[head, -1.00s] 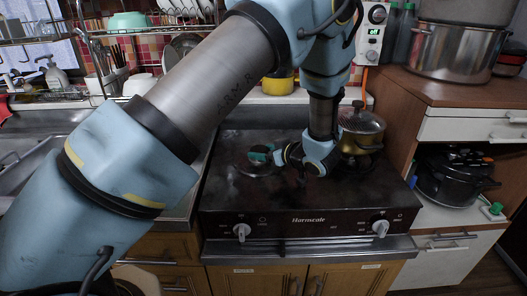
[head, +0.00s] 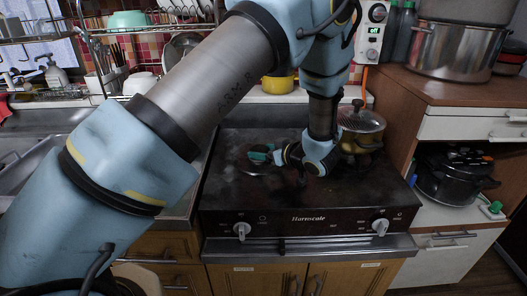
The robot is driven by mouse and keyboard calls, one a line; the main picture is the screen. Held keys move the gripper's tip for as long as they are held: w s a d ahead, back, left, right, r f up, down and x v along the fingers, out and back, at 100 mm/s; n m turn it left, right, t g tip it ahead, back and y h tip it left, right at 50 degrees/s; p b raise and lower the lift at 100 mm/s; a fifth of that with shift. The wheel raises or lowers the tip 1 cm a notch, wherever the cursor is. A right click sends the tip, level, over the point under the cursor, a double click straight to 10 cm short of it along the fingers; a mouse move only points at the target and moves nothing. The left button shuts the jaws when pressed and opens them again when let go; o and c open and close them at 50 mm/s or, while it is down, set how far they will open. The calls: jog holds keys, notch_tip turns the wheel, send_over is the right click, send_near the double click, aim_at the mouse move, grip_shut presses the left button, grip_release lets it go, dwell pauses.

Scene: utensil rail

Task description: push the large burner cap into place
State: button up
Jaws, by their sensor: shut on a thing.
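The dark hob (head: 345,195) has a burner at its left back, where the large burner cap (head: 252,167) shows as a low, dark round shape with a pale rim. My gripper (head: 272,155) reaches in from the right, low over that burner, with teal at its tips. It is shut on the cap's near right side, as far as the small view shows. The tips and my wrist hide part of the cap, so I cannot tell whether it lies level.
A lidded pot (head: 361,130) stands on the hob just right of my wrist. A yellow pot (head: 278,83) is behind the hob. Two knobs (head: 242,230) (head: 380,227) are on the front panel. The hob's front surface is clear.

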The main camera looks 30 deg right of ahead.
jog(key=shift+f, duration=0.2)
dwell(0.3)
jog(key=o, duration=1.4)
jog(key=shift+a, duration=0.1)
jog(key=shift+f, duration=0.1)
jog(key=shift+r+p, duration=3.25)
jog(key=shift+r, duration=0.95)
